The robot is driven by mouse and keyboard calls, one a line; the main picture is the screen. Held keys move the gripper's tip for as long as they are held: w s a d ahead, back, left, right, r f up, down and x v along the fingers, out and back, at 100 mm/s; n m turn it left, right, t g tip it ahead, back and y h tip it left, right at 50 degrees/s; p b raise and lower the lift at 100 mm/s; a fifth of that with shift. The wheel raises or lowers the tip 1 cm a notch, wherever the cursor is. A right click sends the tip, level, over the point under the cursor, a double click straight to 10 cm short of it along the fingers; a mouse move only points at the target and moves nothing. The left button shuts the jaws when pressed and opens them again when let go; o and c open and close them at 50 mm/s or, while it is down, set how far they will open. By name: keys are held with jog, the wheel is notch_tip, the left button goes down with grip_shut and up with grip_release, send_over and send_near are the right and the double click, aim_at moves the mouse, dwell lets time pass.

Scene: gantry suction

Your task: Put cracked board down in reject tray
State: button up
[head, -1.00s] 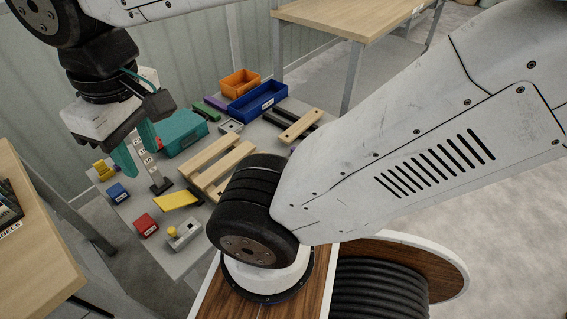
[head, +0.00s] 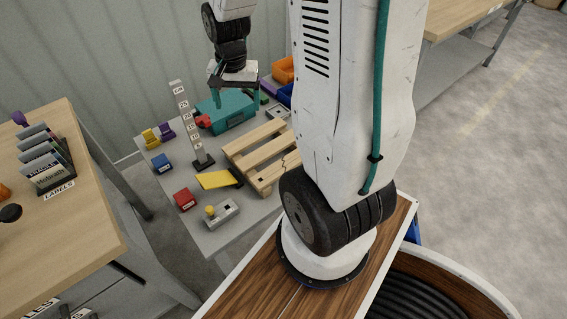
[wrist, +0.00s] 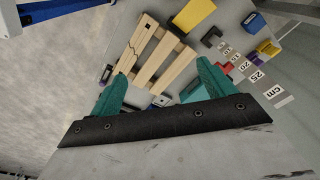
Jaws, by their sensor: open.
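My gripper (head: 236,84) is open and hangs above the far part of the grey table, over the teal case (head: 226,108). In the wrist view its two teal fingers (wrist: 160,92) are spread with nothing between them. The wooden pallet (head: 258,150) lies on the table, nearer than my gripper. A thin dark jagged line marks a board (head: 284,161) at its right side, like a crack. The blue tray (head: 285,94) at the back is mostly hidden behind my arm. I cannot read its label, so I cannot tell whether it is the reject tray.
An upright ruler stand (head: 189,125) stands left of the teal case. An orange bin (head: 283,69) is behind. A wooden bench (head: 70,230) stands left.

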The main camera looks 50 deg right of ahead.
jog(key=d+f+m, duration=0.3)
jog(key=d+f, duration=0.3)
jog(key=f, duration=0.3)
jog(key=m, duration=0.7)
send_over(285, 163)
jog(key=shift+g, duration=0.3)
notch_tip(285, 163, down, 19)
jog(key=shift+a+r, duration=0.1)
jog(key=shift+a, duration=0.05)
notch_tip(285, 163, down, 8)
jog(key=shift+s+r, duration=0.1)
jog(key=shift+r, duration=0.1)
jog(key=shift+c, duration=0.3)
jog(key=c, duration=1.1)
jog(key=shift+r, duration=0.1)
